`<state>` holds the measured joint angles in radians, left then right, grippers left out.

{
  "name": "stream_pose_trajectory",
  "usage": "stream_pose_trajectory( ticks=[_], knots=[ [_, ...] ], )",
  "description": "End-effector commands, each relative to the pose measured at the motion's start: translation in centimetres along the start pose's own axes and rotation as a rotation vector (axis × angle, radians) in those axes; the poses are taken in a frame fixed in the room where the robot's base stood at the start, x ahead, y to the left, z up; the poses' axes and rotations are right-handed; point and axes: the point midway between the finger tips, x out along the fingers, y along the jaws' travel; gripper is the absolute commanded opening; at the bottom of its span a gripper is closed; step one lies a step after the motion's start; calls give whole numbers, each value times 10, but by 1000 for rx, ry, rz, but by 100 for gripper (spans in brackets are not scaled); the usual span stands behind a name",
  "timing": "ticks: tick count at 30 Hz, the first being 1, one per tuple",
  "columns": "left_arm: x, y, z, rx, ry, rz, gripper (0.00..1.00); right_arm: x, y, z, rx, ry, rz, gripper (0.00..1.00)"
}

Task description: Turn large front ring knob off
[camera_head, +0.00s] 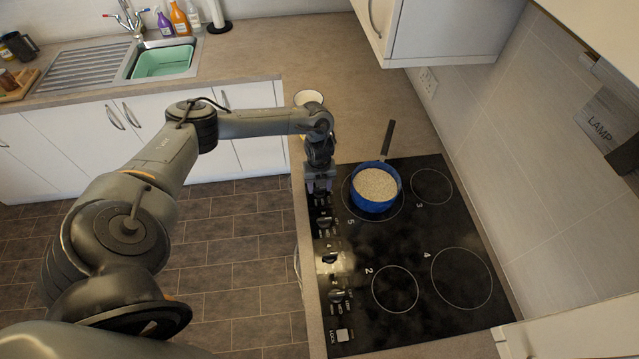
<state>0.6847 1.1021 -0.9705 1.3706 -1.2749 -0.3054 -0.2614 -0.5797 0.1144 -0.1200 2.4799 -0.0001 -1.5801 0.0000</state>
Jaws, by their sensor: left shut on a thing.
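The black glass hob (420,235) has a row of knobs along its front edge, on the left in the picture. Visible knobs are one near the gripper (325,222), a middle one (330,258) and a lower one (337,296). My left gripper (320,192) points down at the far end of this row. It is shut on a knob there, which its fingers mostly hide; the knob's setting cannot be read. The large front ring (349,205) lies just right of the gripper, under a blue pan. My right gripper is not in view.
The blue pan (375,188) holds pale grainy food, and its dark handle points to the back. A white round dish (308,98) stands behind my arm. An overhead cabinet (450,30) hangs at the upper right. The worktop behind the hob is clear.

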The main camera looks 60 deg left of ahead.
Motion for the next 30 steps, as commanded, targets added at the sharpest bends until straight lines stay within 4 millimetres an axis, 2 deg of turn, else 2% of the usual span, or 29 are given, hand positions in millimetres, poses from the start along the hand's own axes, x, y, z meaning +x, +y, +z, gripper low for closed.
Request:
stream_pose_trajectory(
  ticks=[13,14,18,30],
  knots=[
    [-2,-1,0,-12,0,-2,18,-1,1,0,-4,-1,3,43],
    [-2,-1,0,-12,0,-2,53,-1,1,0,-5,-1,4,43],
    [-1,0,0,-11,0,-1,74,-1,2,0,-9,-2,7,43],
    [-5,-1,0,-10,0,-1,74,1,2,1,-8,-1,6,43]
  ],
)
